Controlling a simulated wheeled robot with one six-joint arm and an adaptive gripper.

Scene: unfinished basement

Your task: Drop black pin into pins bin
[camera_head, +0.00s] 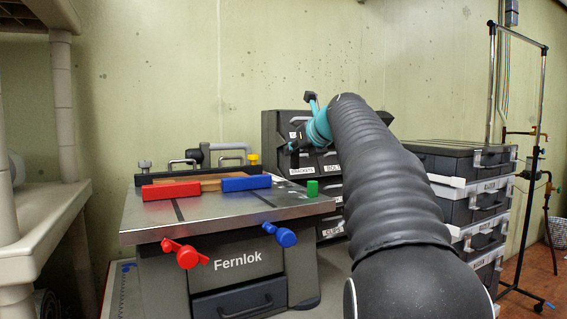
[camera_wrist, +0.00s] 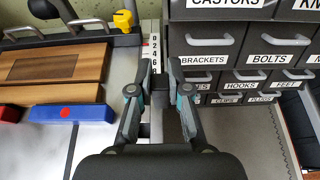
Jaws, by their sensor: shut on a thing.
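My gripper (camera_wrist: 158,78) is in the middle of the wrist view, held above the gap between the workbench and the drawer cabinet. It also shows in the head view (camera_head: 300,140), in front of the cabinet. It is shut on a small dark piece (camera_wrist: 160,82), which I take as the black pin; its shape is hard to make out between the fingers. The cabinet (camera_wrist: 222,15) has labelled bins: BRACKETS, BOLTS, HOOKS, FEET, PLUGS and others. I cannot read a PINS label. One label by the right finger (camera_wrist: 189,98) is partly hidden.
Stacked dark cases (camera_head: 470,200) stand to the right.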

